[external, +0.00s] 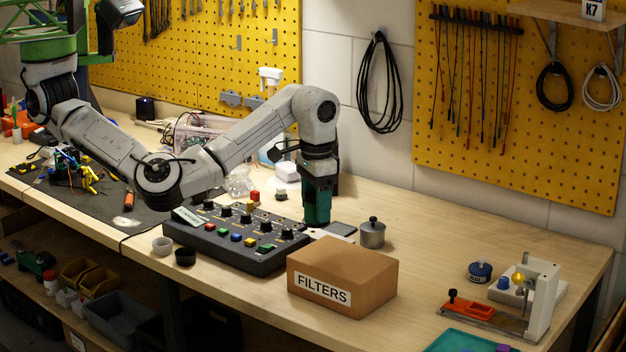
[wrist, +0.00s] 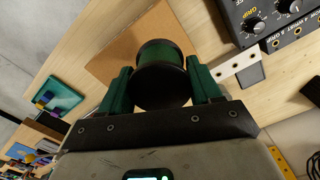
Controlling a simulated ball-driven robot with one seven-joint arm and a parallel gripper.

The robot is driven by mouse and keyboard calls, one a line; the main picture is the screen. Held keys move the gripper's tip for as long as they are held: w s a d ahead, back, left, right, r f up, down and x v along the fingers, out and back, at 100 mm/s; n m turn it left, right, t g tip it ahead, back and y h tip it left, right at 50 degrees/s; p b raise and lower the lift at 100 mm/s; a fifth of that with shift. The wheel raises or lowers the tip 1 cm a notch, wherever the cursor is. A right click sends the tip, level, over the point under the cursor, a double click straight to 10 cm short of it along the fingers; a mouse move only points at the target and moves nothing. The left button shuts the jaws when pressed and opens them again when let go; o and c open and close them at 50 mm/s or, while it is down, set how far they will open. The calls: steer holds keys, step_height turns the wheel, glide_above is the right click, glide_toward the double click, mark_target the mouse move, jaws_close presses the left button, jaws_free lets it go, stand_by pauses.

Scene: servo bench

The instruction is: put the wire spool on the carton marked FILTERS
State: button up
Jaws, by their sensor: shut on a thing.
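The wire spool (wrist: 162,65), with green wire between dark flanges, sits between the two green fingers of my gripper (wrist: 160,82) in the wrist view. The fingers are shut on its sides. In the external view my gripper (external: 316,218) points down behind the carton and left of the metal pot; I cannot make out the spool there. The FILTERS carton (external: 343,271) is a closed brown box near the front of the bench. Its brown top (wrist: 118,42) shows beyond the spool in the wrist view, partly hidden by spool and fingers.
A black control box (external: 235,238) with knobs and buttons stands left of the carton. A lidded metal pot (external: 372,233) stands behind the carton. A white and orange fixture (external: 540,295) and a blue round tin (external: 480,271) are at right.

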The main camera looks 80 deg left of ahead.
steer(key=w+f, duration=0.3)
steer(key=f, duration=0.1)
steer(key=shift+w+d+p, duration=0.1)
steer(key=shift+d+p, duration=0.15)
steer(key=shift+p, duration=0.15)
steer(key=shift+f+p, duration=0.5)
steer(key=shift+f, duration=1.1)
steer(key=o, duration=1.1)
steer(key=shift+f, duration=0.15)
steer(key=shift+o, duration=0.2)
step_height(320, 180, up, 12)
steer(key=b, duration=0.1)
steer(key=shift+r+b, duration=0.2)
steer(key=shift+b, duration=0.1)
